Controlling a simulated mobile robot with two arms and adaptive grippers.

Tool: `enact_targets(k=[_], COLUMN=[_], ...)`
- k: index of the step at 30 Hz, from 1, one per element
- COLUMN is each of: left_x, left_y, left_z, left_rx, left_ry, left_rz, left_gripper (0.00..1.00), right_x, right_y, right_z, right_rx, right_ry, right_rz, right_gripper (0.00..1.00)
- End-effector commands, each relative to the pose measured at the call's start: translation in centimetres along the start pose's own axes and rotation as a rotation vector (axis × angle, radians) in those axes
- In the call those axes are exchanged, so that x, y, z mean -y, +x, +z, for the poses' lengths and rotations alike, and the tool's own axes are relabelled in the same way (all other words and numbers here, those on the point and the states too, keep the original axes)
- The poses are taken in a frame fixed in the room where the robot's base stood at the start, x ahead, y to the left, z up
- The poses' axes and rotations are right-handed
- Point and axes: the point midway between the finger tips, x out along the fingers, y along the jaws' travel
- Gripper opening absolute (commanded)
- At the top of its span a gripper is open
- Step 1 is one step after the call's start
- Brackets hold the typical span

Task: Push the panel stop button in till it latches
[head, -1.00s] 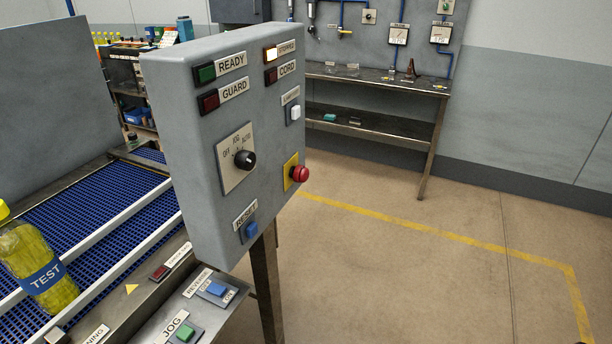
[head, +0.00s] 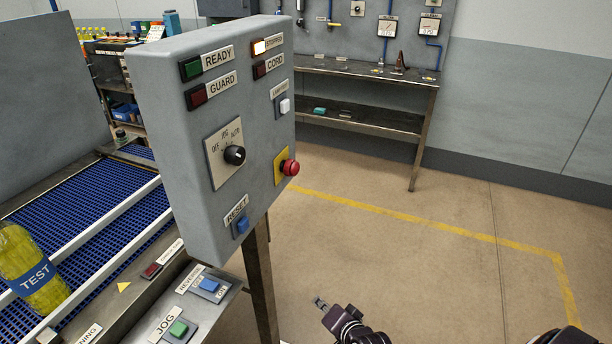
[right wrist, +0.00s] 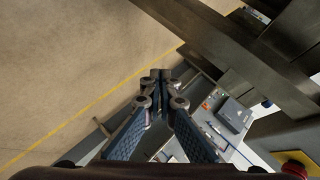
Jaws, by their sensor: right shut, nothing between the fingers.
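The red stop button (head: 290,168) sits on a yellow plate (head: 279,165) on the right part of the grey panel's face (head: 215,110). It stands out from the plate. In the right wrist view a red round cap (right wrist: 295,168) with yellow beside it, which looks like this button, is cut off at the bottom right corner. My right gripper (head: 321,303) is below and to the right of the button in the head view, well apart from it. Its fingers (right wrist: 160,75) are shut together and empty. My left gripper is not in view.
The panel also carries a selector knob (head: 234,155), a blue reset button (head: 242,224) and a lit amber lamp (head: 267,46). A metal post (head: 259,270) stands below it. A conveyor (head: 75,230) with a yellow bottle (head: 30,265) lies left. Floor right of the panel is clear.

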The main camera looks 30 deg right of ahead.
Motion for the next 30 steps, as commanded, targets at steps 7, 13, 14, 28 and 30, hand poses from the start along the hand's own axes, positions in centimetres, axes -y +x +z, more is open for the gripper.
enact_targets(k=[7, 13, 14, 28, 30], left_x=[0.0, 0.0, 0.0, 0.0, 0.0], left_y=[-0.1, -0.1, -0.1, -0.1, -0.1], left_z=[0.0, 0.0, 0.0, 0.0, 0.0], left_rx=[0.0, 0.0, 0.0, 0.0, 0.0], left_ry=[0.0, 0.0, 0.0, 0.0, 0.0], left_rz=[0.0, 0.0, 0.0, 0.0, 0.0], left_gripper=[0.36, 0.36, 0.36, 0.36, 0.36], right_x=[11.9, 18.8, 19.4, 22.3, 22.3], right_y=[-4.8, -10.2, -10.9, -14.0, -14.0], right_z=[-11.2, -17.3, -17.9, -20.2, -20.2], right_rx=[-0.149, -0.203, -0.207, -0.218, -0.218], right_ry=[0.297, 0.465, 0.481, 0.552, 0.552], right_rz=[-0.246, -0.424, -0.443, -0.53, -0.529], right_gripper=[0.0, 0.0, 0.0, 0.0, 0.0])
